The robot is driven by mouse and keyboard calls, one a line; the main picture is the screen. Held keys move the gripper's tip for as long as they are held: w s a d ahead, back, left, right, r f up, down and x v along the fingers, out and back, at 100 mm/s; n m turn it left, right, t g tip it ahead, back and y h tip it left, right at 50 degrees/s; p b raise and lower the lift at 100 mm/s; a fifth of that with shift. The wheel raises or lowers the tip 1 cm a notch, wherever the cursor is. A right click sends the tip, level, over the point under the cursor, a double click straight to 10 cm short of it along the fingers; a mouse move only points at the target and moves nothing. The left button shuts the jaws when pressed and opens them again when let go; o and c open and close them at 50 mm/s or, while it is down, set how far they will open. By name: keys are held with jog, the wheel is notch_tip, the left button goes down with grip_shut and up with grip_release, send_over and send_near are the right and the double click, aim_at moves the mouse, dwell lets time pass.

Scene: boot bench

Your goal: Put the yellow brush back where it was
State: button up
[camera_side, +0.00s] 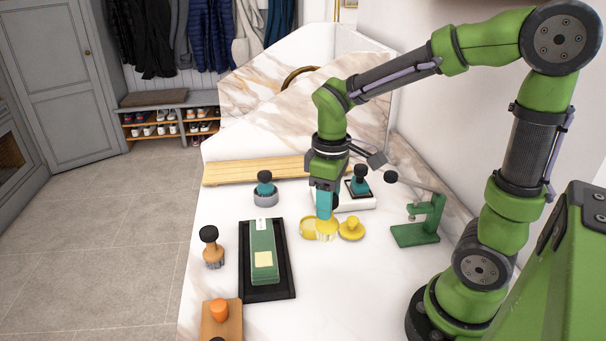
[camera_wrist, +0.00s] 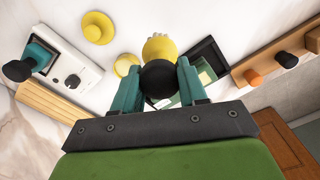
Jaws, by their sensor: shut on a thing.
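The yellow brush (camera_wrist: 160,47) has a black round knob (camera_wrist: 158,78) and pale bristles. My gripper (camera_wrist: 157,82) is shut on the knob with its teal fingers on either side. In the side view my gripper (camera_side: 325,204) points down, with the yellow brush (camera_side: 327,230) under it, low over the counter. A shallow yellow ring or dish (camera_side: 307,227) is just left of the brush in the side view and partly hidden. It also shows in the wrist view (camera_wrist: 124,65). I cannot tell whether the bristles touch the counter.
A yellow knobbed piece (camera_side: 351,230) stands close right. A black tray (camera_side: 286,282) with a green block (camera_side: 264,245) is front left.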

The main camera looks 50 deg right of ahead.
aim_at(330, 222)
jog(key=shift+n, duration=0.3)
jog(key=f, duration=0.4)
jog(key=shift+s+f, duration=0.1)
jog(key=shift+s, duration=0.2)
jog(key=shift+f, duration=2.4)
jog(key=o, duration=1.1)
jog(key=shift+f, duration=0.1)
jog(key=shift+o, duration=0.2)
